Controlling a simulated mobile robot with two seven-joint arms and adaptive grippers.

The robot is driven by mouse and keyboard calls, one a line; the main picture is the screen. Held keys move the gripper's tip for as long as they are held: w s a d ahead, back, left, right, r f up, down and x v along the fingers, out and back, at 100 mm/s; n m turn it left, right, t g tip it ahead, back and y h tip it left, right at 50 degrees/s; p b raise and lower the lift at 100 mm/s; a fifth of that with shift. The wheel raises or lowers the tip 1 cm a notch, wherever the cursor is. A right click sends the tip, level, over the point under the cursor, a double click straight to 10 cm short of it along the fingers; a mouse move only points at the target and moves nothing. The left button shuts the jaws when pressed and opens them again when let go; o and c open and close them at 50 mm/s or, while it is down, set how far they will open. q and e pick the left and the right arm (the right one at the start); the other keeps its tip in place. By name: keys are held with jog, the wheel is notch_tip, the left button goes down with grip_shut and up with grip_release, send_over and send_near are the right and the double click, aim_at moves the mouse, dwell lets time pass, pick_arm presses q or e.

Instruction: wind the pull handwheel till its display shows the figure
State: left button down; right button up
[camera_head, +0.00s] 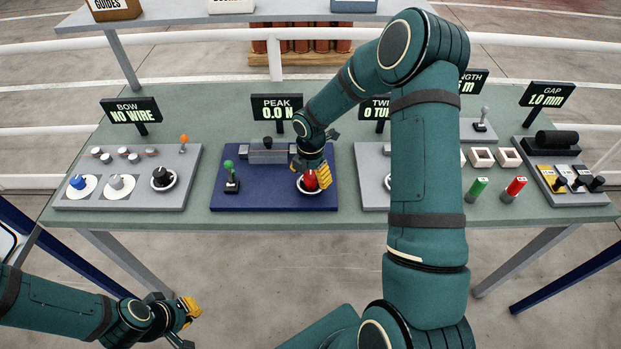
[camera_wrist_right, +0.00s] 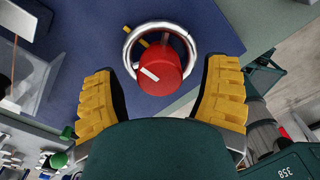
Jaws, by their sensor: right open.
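The handwheel on the blue station (camera_head: 265,200) has a red hub (camera_head: 311,183) with a pale mark, inside a silver ring (camera_head: 306,192).
A green-knobbed lever (camera_head: 230,176) stands left on the blue station. The BOW station (camera_head: 130,195), showing "NO WIRE", is further left. My right arm covers much of the TWIST station. A GAP display (camera_head: 547,95) reads "1.0 mm" at right. Bare table lies between the stations.

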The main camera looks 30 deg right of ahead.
jog(key=shift+f, duration=0.85)
jog(key=c, duration=1.2)
jog(key=shift+c, duration=0.2)
